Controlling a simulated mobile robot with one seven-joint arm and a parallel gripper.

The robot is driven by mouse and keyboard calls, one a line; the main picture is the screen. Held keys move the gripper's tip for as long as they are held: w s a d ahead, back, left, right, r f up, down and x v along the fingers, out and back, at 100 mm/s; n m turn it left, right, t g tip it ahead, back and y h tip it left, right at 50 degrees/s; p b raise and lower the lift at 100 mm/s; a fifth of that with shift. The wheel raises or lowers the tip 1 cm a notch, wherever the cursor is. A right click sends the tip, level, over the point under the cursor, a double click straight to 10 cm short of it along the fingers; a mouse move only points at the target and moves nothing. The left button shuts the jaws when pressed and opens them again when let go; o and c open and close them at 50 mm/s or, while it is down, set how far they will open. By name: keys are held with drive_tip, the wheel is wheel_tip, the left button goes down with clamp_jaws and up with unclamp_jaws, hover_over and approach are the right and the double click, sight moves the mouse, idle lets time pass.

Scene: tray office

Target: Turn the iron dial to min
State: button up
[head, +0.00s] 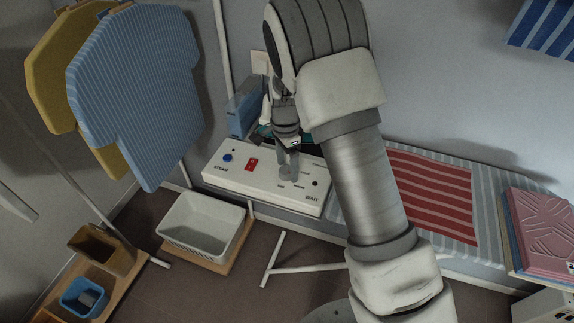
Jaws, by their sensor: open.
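A white control box (235,178) lies on the ironing board's left end. It carries a blue button, a red switch and a small dark spot at the right, with small lettering along the front. A grey round dial (286,172) sits on its top, partly hidden by my gripper. My gripper (288,165) points down over the dial, its fingers open around or just above it; I cannot tell whether they touch it. The dial's pointer direction is too small to read, and so is most of the lettering near it.
A blue box (241,112) stands behind the control box, close to my gripper. A red striped cloth (430,195) lies on the board at the right. Folded pink cloth (543,225) is at the far right. A white basket (203,228) stands below left; shirts (135,90) hang at the left.

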drive_tip(key=shift+f, duration=0.25)
clamp_jaws()
